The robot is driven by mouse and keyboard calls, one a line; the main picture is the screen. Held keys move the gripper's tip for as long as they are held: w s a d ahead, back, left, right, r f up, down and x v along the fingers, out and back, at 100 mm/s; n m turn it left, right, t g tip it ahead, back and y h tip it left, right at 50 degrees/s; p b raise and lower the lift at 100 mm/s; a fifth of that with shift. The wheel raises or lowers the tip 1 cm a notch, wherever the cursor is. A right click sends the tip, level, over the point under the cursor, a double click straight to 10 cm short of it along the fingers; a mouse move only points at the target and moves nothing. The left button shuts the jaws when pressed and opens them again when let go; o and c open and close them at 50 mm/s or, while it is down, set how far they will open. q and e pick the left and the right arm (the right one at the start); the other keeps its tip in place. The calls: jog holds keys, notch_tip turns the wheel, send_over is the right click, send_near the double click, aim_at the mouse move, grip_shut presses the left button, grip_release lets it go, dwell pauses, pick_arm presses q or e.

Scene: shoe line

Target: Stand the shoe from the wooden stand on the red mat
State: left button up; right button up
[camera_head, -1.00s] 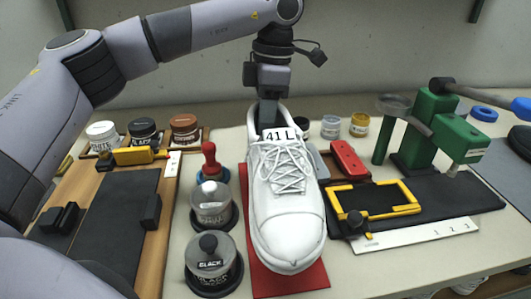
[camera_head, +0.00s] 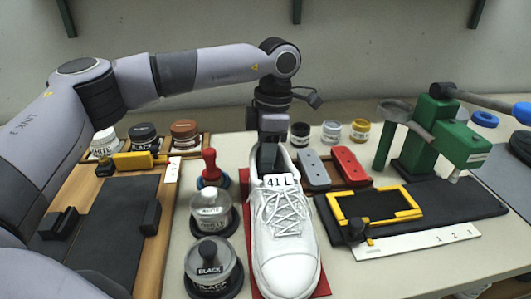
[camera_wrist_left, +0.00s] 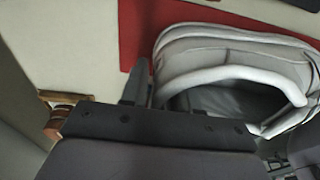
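The white laced shoe (camera_head: 285,235), with a "41 L" tag on its tongue, is upright over the red mat (camera_head: 324,284), toe toward me. Mat shows along both its sides; whether the sole touches is hard to tell. My left gripper (camera_head: 265,158) is down at the heel opening and appears shut on the heel wall. In the left wrist view one dark finger (camera_wrist_left: 135,82) lies beside the shoe collar (camera_wrist_left: 235,72); the other finger is hidden. The wooden board (camera_head: 173,215) at left, with a dark pad and black blocks, carries no shoe. My right gripper is not in view.
Two domed polish tins, the nearer marked black (camera_head: 211,270), and a red-knobbed stamp (camera_head: 210,170) stand close left of the shoe. A red case (camera_head: 350,163), a yellow frame (camera_head: 400,213) and a green press (camera_head: 430,130) are right. Several jars line the back.

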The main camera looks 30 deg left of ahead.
pick_arm(q)
jog(key=shift+o, duration=0.8)
jog(key=r, duration=0.4)
jog(key=w+r, duration=0.1)
jog(key=r, duration=0.3)
jog(key=d+r+p, duration=0.1)
jog(key=r, duration=0.3)
jog(key=shift+w+r, duration=0.1)
jog(key=shift+w, duration=0.05)
jog(key=shift+a, duration=0.1)
